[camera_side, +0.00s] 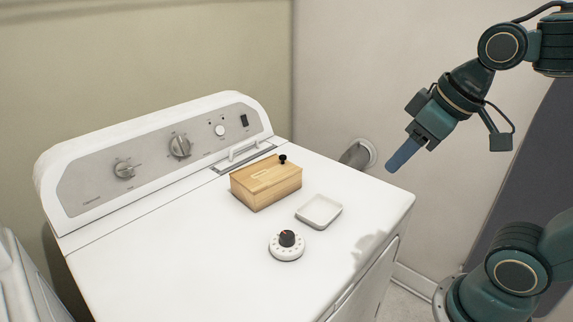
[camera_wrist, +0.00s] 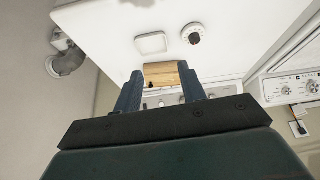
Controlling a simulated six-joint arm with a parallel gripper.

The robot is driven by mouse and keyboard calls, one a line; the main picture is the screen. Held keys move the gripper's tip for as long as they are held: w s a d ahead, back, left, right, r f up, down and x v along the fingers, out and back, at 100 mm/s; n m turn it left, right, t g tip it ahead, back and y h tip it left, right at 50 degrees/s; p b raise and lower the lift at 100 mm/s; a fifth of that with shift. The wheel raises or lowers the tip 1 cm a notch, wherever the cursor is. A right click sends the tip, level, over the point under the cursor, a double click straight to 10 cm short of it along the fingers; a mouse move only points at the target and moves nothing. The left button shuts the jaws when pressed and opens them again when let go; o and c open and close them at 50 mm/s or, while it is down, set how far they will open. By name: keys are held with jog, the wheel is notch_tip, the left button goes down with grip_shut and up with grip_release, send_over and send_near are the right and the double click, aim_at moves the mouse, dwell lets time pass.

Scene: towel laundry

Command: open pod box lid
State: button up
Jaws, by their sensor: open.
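The pod box is a light wooden box (camera_side: 266,187) on top of the white machine, with its lid closed. A small black knob (camera_side: 282,158) stands at the lid's back right corner. In the wrist view the wooden box (camera_wrist: 161,69) shows between my fingers, partly hidden by them. My gripper (camera_side: 403,155) is open and empty, high to the right of the box and well apart from it. In the wrist view my gripper (camera_wrist: 160,92) shows two blue fingers spread apart.
A shallow white dish (camera_side: 319,211) lies to the right of the box. A white dial with a black knob (camera_side: 287,245) sits in front. The machine's control panel (camera_side: 160,150) rises behind. The front left of the white top (camera_side: 170,270) is clear.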

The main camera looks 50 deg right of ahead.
jog(key=w+r+n, duration=0.2)
jog(key=w+r, duration=0.1)
jog(key=w, duration=0.5)
jog(key=n+g+y, duration=0.2)
jog(key=n+y, duration=0.1)
jog(key=n, duration=0.2)
send_over(283, 156)
jog(key=s+d, duration=0.4)
jog(key=s, duration=0.1)
jog(key=f, duration=0.5)
jog(key=shift+w, duration=0.2)
jog(key=shift+a, duration=0.1)
jog(key=x, duration=1.3)
jog(key=shift+w+f, duration=0.15)
jog(key=shift+f, duration=0.2)
grip_shut()
